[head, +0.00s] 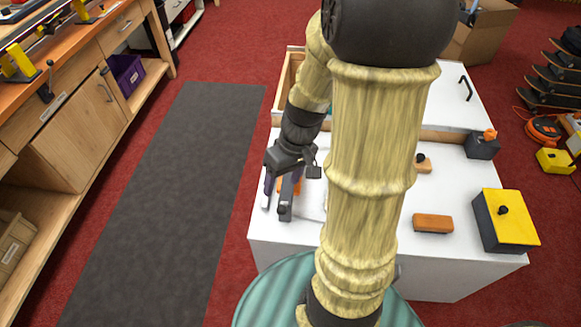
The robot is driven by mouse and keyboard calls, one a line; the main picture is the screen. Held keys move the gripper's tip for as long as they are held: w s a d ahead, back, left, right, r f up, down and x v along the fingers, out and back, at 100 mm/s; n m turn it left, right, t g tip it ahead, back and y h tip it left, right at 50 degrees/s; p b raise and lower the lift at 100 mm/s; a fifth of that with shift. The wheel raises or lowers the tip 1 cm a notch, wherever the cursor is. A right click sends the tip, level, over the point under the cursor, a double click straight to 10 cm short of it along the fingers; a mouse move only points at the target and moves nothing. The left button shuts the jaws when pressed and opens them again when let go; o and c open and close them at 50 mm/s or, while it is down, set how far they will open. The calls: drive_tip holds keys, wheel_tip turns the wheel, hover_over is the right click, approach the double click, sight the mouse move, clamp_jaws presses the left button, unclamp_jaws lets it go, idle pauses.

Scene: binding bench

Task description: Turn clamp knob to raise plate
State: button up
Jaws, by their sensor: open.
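My gripper (279,196) hangs over the left part of the white bench top (278,227), with its fingers apart. An orange item shows close beside the fingers and is mostly hidden by them. I cannot tell whether they touch it. No clamp plate is plainly visible, and my arm hides the middle of the bench. Several knobbed things stand on the right: a yellow-topped dark box (508,221) with a black knob, a dark block (482,146) with an orange knob, and a small wooden block (423,165) with a black knob. I cannot tell which knob is the clamp's.
An orange-brown block (433,223) lies near the bench's front right. An open wooden tray (289,75) is at the back. A wooden workbench (85,125) with a purple bin (127,73) runs along the left. A dark floor mat (165,190) between them is clear.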

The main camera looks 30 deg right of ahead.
drive_tip(key=w+d+f+n+t+y+b, duration=0.2)
drive_tip(key=w+d+f+y+b, duration=0.15)
drive_tip(key=f+b, duration=0.4)
drive_tip(key=w+d+f+n+t+y+b, duration=0.1)
drive_tip(key=w+d+f+t+y+b, duration=0.15)
drive_tip(key=d+f+y+b, duration=0.4)
drive_tip(key=s+d+f+n+t+h+b, duration=0.1)
drive_tip(key=d+f+n+t+b, duration=0.1)
drive_tip(key=d+t+b, duration=0.7)
drive_tip(key=d+n+b, duration=0.1)
drive_tip(key=d+b, duration=0.2)
drive_tip(key=shift+s+d, duration=0.2)
drive_tip(key=shift+d, duration=0.15)
drive_tip(key=b+x, duration=0.5)
drive_tip(key=x, duration=1.2)
drive_tip(key=shift+w, duration=0.4)
